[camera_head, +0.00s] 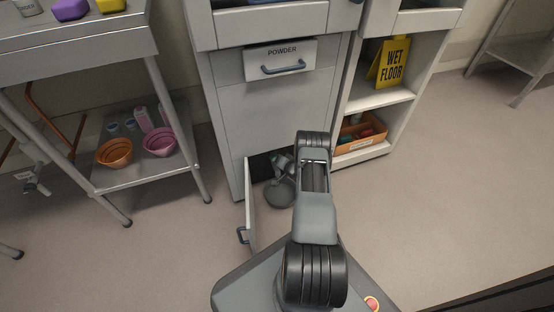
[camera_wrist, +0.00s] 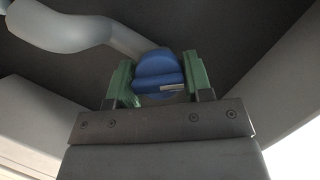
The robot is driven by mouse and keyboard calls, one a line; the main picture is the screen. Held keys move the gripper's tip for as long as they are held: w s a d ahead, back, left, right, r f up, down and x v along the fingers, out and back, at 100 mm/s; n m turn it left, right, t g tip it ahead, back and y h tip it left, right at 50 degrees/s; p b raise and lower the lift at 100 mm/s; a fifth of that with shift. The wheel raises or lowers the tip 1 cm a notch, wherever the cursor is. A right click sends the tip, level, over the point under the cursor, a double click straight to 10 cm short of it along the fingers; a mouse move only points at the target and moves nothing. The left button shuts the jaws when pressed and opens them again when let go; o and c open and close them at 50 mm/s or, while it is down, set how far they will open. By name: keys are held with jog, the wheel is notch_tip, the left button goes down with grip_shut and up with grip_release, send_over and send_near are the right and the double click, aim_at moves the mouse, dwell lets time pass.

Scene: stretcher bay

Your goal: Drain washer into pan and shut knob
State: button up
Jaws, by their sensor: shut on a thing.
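The washer front (camera_head: 275,110) is a pale grey unit with a drawer marked POWDER. Its low hatch door (camera_head: 251,205) stands open to the left, with a dark opening (camera_head: 262,167) behind it. My arm reaches down into that opening and hides much of it. In the wrist view, my gripper (camera_wrist: 158,79) has its green fingers shut on a blue knob (camera_wrist: 157,62), one on each side. A grey pipe (camera_wrist: 75,30) runs from the upper left to the knob.
A metal shelf cart (camera_head: 150,175) at left holds an orange bowl (camera_head: 115,153), a pink bowl (camera_head: 160,141) and small bottles. Open shelves at right hold a yellow wet floor sign (camera_head: 390,65) and an orange box (camera_head: 360,140). Floor between is clear.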

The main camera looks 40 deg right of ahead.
jog(key=m+t+y, duration=0.1)
jog(key=m, duration=0.2)
jog(key=shift+f+m, duration=0.15)
jog(key=shift+m, duration=0.15)
jog(key=shift+d+m+t+y, duration=0.1)
jog(key=shift+m+t+y, duration=0.2)
jog(key=shift+m+t, duration=0.75)
jog(key=shift+m+g, duration=0.25)
jog(key=shift+m, duration=0.3)
jog(key=o, duration=0.9)
jog(key=shift+s+d+p, duration=0.3)
jog(key=shift+s+p, duration=0.45)
jog(key=shift+s, duration=1.55)
jog(key=shift+s+d+p, duration=0.3)
jog(key=shift+s+p, duration=0.5)
jog(key=shift+s, duration=1.45)
jog(key=shift+s+d+p, duration=0.3)
jog(key=shift+s+p, duration=0.45)
jog(key=shift+s, duration=1.55)
